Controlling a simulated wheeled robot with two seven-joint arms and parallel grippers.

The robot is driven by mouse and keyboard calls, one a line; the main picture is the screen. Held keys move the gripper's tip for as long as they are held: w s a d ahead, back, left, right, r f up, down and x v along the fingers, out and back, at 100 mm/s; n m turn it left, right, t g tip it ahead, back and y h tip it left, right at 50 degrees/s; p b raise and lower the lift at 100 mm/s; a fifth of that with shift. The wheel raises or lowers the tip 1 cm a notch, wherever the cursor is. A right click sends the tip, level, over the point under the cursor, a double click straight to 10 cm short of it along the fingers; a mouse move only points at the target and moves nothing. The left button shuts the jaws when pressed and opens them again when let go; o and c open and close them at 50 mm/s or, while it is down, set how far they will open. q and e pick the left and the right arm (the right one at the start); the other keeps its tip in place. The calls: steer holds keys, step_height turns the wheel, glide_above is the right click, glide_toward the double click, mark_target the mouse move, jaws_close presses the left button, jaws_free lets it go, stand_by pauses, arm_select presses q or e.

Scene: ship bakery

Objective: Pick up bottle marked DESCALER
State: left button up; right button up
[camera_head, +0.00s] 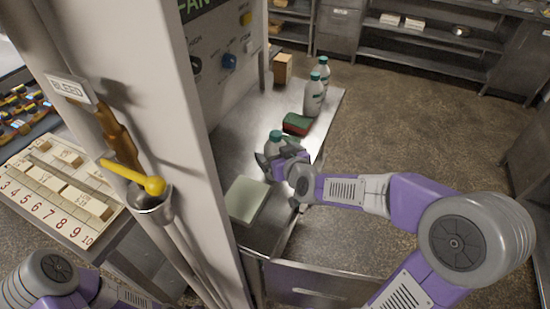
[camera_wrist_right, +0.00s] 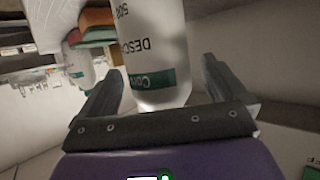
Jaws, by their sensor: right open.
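A white bottle with a green cap (camera_head: 275,141) stands on the metal counter by my right gripper (camera_head: 277,158). In the right wrist view the same bottle (camera_wrist_right: 152,45) appears upside down, with the letters "DESC" and a green band on its label. My right gripper's fingers are open, one on each side of the bottle, with gaps visible beside it. The gripper hides the bottle's lower part in the head view. My left arm shows at the lower left, but its gripper is out of view.
Two similar bottles, a nearer one (camera_head: 314,96) and a farther one (camera_head: 323,70), stand farther back. A green and red sponge (camera_head: 297,123) lies between them and my gripper. A pale green block (camera_head: 247,199) lies in front. A white post (camera_head: 165,110) rises left of the counter (camera_head: 232,150).

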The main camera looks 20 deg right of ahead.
steer(key=shift+b+x, duration=0.35)
steer(key=shift+x, duration=1.25)
steer(key=shift+r, duration=0.1)
steer(key=shift+c, duration=0.3)
steer(key=c, duration=1.4)
steer(key=shift+r, duration=0.15)
steer(key=shift+c, duration=0.6)
